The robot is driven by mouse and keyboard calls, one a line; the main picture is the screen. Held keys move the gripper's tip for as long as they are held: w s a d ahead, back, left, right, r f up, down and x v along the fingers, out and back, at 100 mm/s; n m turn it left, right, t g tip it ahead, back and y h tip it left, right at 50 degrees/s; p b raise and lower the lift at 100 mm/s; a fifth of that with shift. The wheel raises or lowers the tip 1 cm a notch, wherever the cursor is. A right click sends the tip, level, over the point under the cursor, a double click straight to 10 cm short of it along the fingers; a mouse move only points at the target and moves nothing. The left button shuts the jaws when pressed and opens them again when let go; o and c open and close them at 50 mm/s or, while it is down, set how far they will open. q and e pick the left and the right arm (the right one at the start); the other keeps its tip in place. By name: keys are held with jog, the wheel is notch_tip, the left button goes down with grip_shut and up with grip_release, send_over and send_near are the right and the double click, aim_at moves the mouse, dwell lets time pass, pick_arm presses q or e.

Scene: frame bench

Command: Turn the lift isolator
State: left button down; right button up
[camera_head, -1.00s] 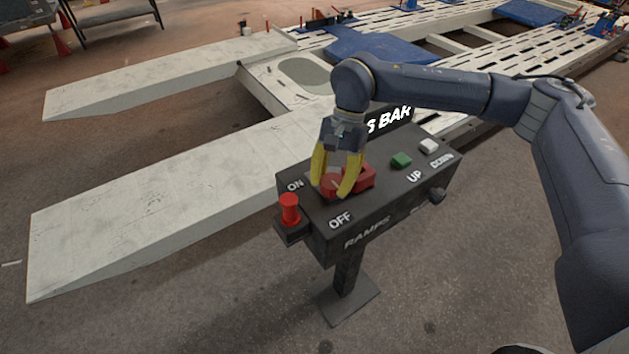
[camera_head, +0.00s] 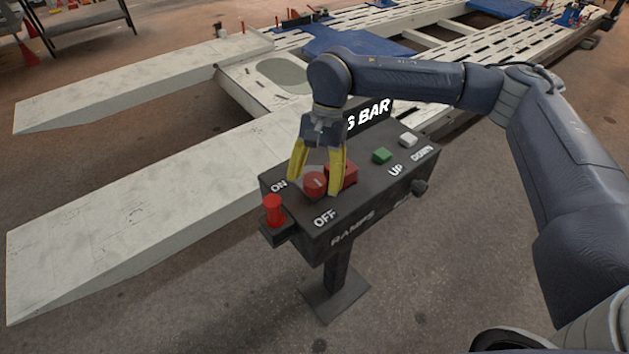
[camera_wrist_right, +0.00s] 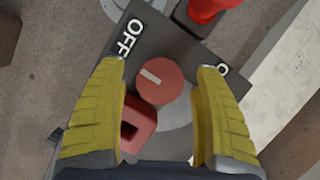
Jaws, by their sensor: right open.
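The lift isolator is a round red knob (camera_head: 315,184) with a pale line across its top, set on a dark control box (camera_head: 375,190) between the ON and OFF labels. In the right wrist view, the knob (camera_wrist_right: 160,84) shows its pale line reaching from near its middle toward the OFF side. My right gripper (camera_head: 313,187) points down over the box. Its yellow fingers are open on either side of the knob, with clear gaps to it in the right wrist view. My left gripper is not in view.
A red block (camera_head: 342,173) sits beside the knob. A red plunger (camera_head: 273,210) stands at the box's near left corner. Green (camera_head: 382,156) and white (camera_head: 408,140) buttons lie right of the block. Pale ramps (camera_head: 130,215) stand behind and left.

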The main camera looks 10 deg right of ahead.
jog(key=v, duration=1.1)
jog(key=shift+r, duration=0.15)
